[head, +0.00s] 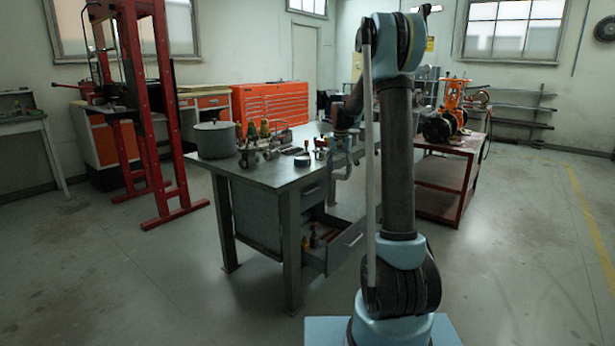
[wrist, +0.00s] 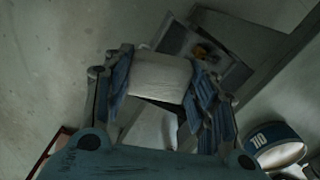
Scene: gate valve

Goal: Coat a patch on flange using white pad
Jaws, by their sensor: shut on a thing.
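My gripper (wrist: 168,85) is shut on a white pad (wrist: 160,75) in the wrist view, with blue fingers on both sides of it. In the head view my gripper (head: 343,165) hangs at the right part of the workbench, by its front edge, and the pad is too small to make out there. Small metal fittings (head: 250,156) stand on the left half of the bench, and I cannot tell which part of them is the flange. No flange shows clearly in the wrist view.
The grey workbench (head: 222,168) has an open drawer (head: 345,240) at its front; the drawer also shows below the pad in the wrist view (wrist: 232,70). A lidded pot (head: 214,140) stands on the bench's left end. A blue-and-white can (wrist: 277,146) is close to my gripper's right side.

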